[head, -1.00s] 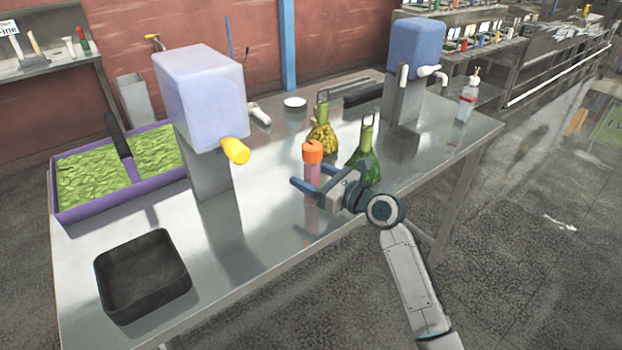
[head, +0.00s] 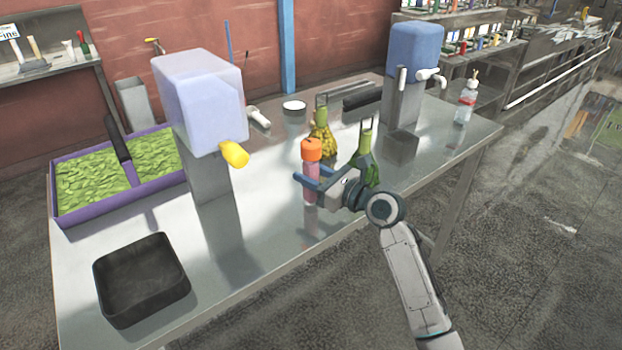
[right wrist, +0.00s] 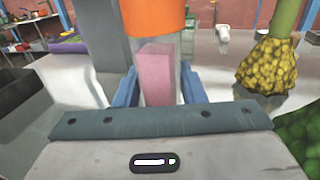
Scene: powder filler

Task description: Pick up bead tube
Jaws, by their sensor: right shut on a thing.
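The bead tube is a clear tube with pink contents and an orange cap (head: 311,150). It stands upright over the middle of the metal table, and I cannot tell whether its base touches the tabletop. My right gripper (head: 308,180) is shut on the tube below the cap, with one blue finger on each side. In the right wrist view the tube (right wrist: 158,72) sits between the blue fingers, its orange cap cut off by the top edge. My left gripper is not in view.
A pale dispenser with a yellow spout (head: 233,153) is to the left. A black tray (head: 140,280) lies front left. The table front between is clear.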

